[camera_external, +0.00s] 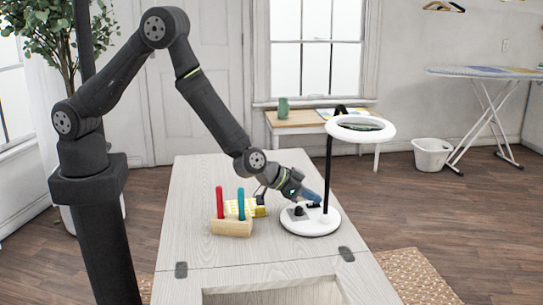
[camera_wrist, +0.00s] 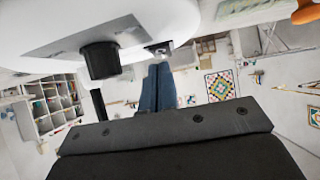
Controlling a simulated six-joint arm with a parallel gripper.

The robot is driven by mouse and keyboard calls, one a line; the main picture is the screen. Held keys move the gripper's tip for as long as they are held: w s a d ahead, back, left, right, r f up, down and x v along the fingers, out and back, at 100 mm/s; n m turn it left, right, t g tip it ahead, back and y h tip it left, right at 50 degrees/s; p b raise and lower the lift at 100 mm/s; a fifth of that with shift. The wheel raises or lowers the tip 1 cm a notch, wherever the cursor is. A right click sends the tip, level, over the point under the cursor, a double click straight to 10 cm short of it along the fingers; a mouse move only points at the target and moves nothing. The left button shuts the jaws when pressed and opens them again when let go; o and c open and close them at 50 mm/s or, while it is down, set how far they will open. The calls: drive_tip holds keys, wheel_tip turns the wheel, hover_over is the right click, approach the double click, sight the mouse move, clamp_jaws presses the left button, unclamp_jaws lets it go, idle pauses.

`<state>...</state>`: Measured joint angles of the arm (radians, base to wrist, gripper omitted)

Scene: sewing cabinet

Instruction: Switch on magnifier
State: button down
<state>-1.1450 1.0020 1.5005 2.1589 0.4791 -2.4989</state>
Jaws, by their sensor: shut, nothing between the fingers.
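The magnifier has a white ring head (camera_external: 360,129) on a black post above a round white base (camera_external: 312,228), standing on the cabinet top. The base carries a grey plate with a black knob (camera_external: 298,211), which shows large in the wrist view (camera_wrist: 100,60). A small metallic part (camera_wrist: 158,47) sits beside the knob at the plate's end; it may be the switch. My gripper (camera_external: 314,197) has blue fingers, held together and empty, just over the base near the post. In the wrist view the fingertips (camera_wrist: 158,70) appear just below the small part; I cannot tell whether they touch.
A wooden holder (camera_external: 231,228) with red and teal upright pieces stands left of the base, with a yellow item (camera_external: 247,208) behind it. The cabinet top (camera_external: 190,185) is clear at the back left. A recessed opening (camera_external: 270,293) lies at the front.

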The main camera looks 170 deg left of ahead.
idle(0.4)
drive_tip(key=shift+s+a+f+h, duration=0.1)
drive_tip(key=shift+f+h, duration=0.15)
drive_tip(key=shift+h, duration=0.05)
drive_tip(key=shift+a, duration=0.1)
drive_tip(key=shift+a+r, duration=0.2)
drive_tip(key=shift+a, duration=0.45)
